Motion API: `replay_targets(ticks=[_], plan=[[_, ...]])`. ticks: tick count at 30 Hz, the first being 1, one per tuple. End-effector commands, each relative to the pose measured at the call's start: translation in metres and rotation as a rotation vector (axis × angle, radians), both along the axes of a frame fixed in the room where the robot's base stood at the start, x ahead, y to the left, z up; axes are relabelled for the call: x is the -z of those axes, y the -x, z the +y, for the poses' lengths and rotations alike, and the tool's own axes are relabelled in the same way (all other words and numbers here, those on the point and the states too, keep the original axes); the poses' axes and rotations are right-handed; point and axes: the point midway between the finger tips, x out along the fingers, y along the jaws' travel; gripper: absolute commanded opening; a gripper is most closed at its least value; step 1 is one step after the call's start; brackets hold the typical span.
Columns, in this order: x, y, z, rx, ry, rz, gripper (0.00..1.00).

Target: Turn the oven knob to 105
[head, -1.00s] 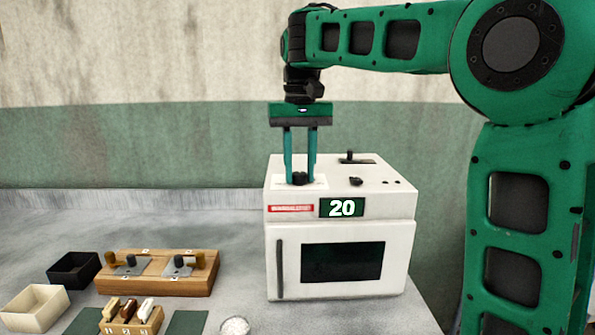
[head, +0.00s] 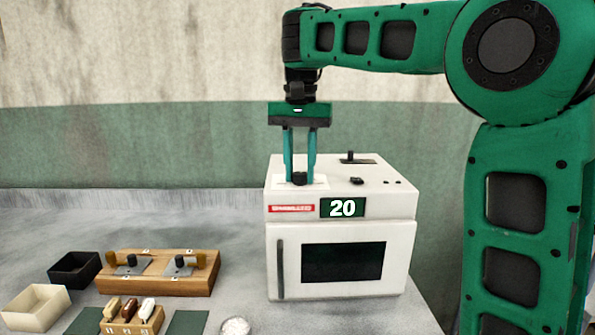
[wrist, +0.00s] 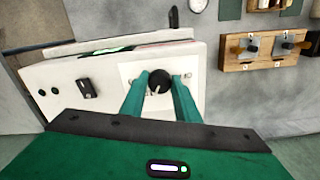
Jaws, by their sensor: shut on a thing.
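The white oven (head: 341,262) stands on the grey counter, and its display (head: 342,208) reads 20. The round black oven knob (head: 299,179) sits on a white plate on the oven's top, at the left. It also shows in the wrist view (wrist: 159,81). My gripper (head: 299,178) points straight down over the oven top, its two teal fingers at either side of the knob. In the wrist view, my gripper (wrist: 160,84) is shut on the knob. The knob's far side and any dial marks are too small to read.
A slider (head: 357,159) and a small black switch (head: 357,181) are also on the oven top, right of my gripper. A wooden rack (head: 157,284), a black box (head: 74,269) and a cream box (head: 36,306) stand left of the oven. Bare counter lies between rack and oven.

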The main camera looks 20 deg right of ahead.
Motion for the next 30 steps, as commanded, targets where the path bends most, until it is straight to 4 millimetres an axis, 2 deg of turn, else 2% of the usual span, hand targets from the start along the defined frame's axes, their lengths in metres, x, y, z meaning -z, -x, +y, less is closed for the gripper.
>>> replay_targets(ticks=[5,6,8,9,20,30], plan=[[-0.001,-0.002,0.002,-0.007,0.0,-0.008,0.06],[-0.001,-0.002,0.002,-0.007,0.0,-0.008,0.31],[-0.001,-0.002,0.002,-0.007,0.0,-0.007,0.45],[-0.001,-0.001,0.002,-0.006,0.0,-0.006,0.47],[-0.001,0.0,0.001,-0.004,0.0,-0.001,0.47],[-0.013,-0.001,0.001,-0.005,-0.003,-0.001,0.47]])
